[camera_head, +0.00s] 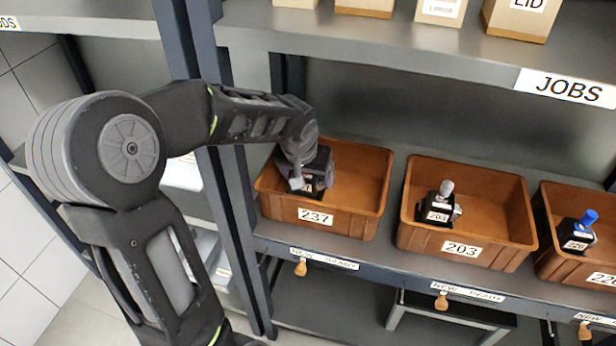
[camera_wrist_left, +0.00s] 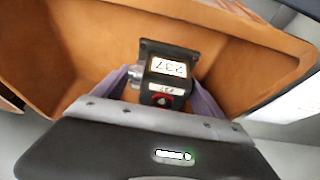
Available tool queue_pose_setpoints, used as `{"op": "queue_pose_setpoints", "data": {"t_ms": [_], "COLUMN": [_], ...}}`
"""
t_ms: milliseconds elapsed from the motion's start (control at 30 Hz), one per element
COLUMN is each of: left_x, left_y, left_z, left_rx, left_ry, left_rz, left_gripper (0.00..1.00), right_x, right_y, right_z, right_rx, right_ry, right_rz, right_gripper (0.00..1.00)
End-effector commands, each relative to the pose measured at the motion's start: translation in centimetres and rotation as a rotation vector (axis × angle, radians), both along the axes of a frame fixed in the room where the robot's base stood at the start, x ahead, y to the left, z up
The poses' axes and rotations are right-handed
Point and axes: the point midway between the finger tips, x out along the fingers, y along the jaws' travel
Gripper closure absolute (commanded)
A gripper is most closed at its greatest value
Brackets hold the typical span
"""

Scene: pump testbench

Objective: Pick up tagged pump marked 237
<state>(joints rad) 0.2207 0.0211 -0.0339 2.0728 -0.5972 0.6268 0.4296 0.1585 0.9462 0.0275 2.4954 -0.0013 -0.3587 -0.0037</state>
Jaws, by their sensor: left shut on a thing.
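The pump marked 237 is a small dark block with white labels, seen in the left wrist view (camera_wrist_left: 166,78) inside an orange-brown bin. In the head view the bin labelled 237 (camera_head: 330,222) stands at the left of the shelf. My left gripper (camera_head: 303,180) reaches down into that bin and mostly hides the pump. In the left wrist view its two fingers (camera_wrist_left: 160,92) are on either side of the pump, shut on it. Whether the pump is lifted off the bin floor I cannot tell. My right gripper is not in view.
A bin labelled 203 (camera_head: 460,250) holds a pump with a grey knob (camera_head: 440,205). Further right, another bin (camera_head: 550,262) holds a pump with a blue knob (camera_head: 578,232). A shelf marked JOBS (camera_head: 450,50) hangs above. A dark upright post (camera_head: 228,180) stands left of the 237 bin.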

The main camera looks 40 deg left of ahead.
Motion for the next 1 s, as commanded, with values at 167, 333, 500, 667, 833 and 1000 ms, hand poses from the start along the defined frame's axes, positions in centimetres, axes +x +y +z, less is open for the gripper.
{"op": "queue_pose_setpoints", "data": {"t_ms": [167,333,500,667,833,1000], "left_x": [0.2,-0.4,-1.0,-1.5,-2.3,-3.3], "left_y": [0.0,-0.2,-0.4,-0.6,-0.9,-1.2], "left_z": [1.6,1.0,0.7,0.8,5.4,8.6], "left_rx": [0.001,0.032,0.069,0.104,0.102,0.102], "left_ry": [-0.008,-0.090,-0.203,-0.302,-0.298,-0.297], "left_rz": [-0.001,-0.001,-0.002,-0.002,-0.001,-0.001], "left_gripper": [0.91,0.91,0.91,0.91,0.91,0.91], "right_x": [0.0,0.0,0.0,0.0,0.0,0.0], "right_y": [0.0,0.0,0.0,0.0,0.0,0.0], "right_z": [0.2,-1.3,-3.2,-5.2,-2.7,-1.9], "right_rx": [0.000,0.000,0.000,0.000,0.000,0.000], "right_ry": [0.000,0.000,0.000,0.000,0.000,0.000], "right_rz": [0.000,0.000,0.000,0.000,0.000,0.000], "right_gripper": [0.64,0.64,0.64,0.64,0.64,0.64]}}
